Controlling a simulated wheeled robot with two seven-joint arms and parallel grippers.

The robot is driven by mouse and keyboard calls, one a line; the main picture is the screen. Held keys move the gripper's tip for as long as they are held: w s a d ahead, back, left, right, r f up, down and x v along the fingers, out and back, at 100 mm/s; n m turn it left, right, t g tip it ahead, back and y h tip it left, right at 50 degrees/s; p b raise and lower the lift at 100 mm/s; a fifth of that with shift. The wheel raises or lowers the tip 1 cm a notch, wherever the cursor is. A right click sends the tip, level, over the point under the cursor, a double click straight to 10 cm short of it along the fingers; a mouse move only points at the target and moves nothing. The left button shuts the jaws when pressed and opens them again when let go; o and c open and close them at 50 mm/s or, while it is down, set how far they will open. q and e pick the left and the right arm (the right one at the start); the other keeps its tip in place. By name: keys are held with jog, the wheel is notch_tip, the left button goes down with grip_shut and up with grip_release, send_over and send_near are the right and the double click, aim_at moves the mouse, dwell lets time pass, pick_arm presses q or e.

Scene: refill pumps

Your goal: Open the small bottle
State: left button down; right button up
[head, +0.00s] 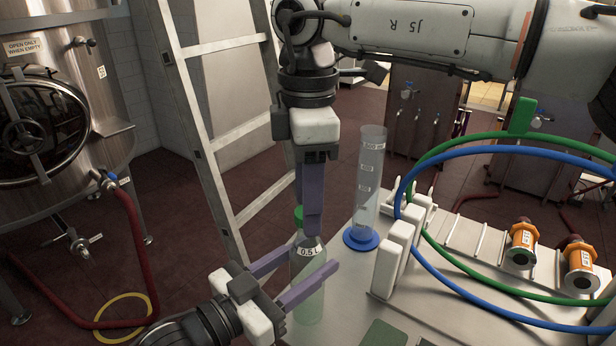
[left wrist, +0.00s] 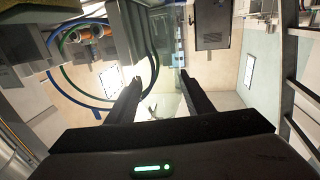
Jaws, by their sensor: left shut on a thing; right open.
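The small bottle (head: 309,297) is clear with pale green contents and a "0.5 L" label. It stands upright at the table's left edge. Its green cap (head: 298,214) is on top, partly hidden by a purple finger of my right gripper. My left gripper (head: 302,266) comes in from the lower left and is shut on the bottle's body, one finger on each side. My right gripper (head: 310,225) points down from above, open, with its fingers at the cap, seen nearly edge-on. Whether they touch the cap I cannot tell. The left wrist view shows both left fingers (left wrist: 160,88).
A clear measuring cylinder (head: 368,180) with a blue base stands right of the bottle. White upright blocks (head: 391,262), blue and green hoses and orange fittings (head: 521,243) occupy the table's right. A ladder (head: 205,150) stands behind left, near a steel tank (head: 110,80).

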jog(key=shift+f, duration=0.25)
jog(key=c, duration=1.1)
jog(key=shift+c, duration=0.2)
